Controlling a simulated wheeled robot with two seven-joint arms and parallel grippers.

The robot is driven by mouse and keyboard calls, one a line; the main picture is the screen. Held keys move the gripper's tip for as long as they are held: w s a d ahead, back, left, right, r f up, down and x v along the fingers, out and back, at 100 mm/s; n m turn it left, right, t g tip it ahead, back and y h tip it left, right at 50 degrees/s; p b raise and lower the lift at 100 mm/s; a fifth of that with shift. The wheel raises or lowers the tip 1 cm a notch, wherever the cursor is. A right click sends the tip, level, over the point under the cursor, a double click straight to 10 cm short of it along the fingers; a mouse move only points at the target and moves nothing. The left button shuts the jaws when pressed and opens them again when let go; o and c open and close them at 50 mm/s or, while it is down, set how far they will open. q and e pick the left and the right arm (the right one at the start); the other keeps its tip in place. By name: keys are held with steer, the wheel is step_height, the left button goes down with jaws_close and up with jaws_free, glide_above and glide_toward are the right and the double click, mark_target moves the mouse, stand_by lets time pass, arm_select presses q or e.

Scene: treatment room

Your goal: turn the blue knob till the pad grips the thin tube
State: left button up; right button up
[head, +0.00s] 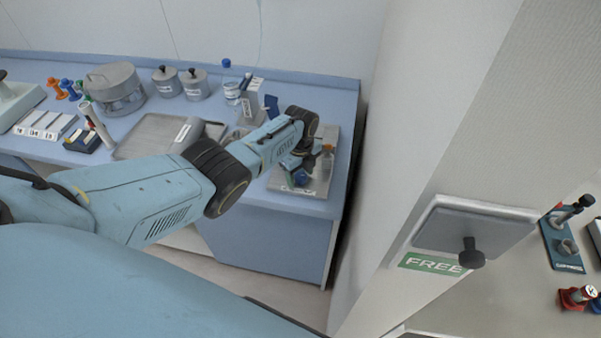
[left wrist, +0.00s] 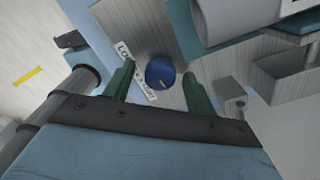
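The blue knob (head: 302,178) sits on a grey device on a grey base plate (head: 318,186) at the right end of the blue counter. In the left wrist view the knob (left wrist: 160,73) shows between the two green fingers of my left gripper (left wrist: 157,69), with a gap on each side. The fingers are open. A white printed strip (left wrist: 132,75) lies beside the knob, partly covered by a finger. In the head view my left gripper (head: 297,161) is over the device and hides part of it. I cannot make out the pad or the thin tube clearly. My right gripper is not in view.
A grey tray (head: 135,148) and a lidded metal drum (head: 117,92) stand on the counter to the left. Small lidded pots (head: 166,83) stand at the back. A wall with a green "FREE" sign (head: 430,264) rises close to the right of the counter.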

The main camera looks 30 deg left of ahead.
mark_target(300, 175)
arm_select(q)
steer(key=shift+r, duration=0.3)
step_height(300, 175, up, 13)
steer(key=p, duration=0.2)
steer(key=shift+p, duration=0.4)
steer(key=shift+f, duration=0.15)
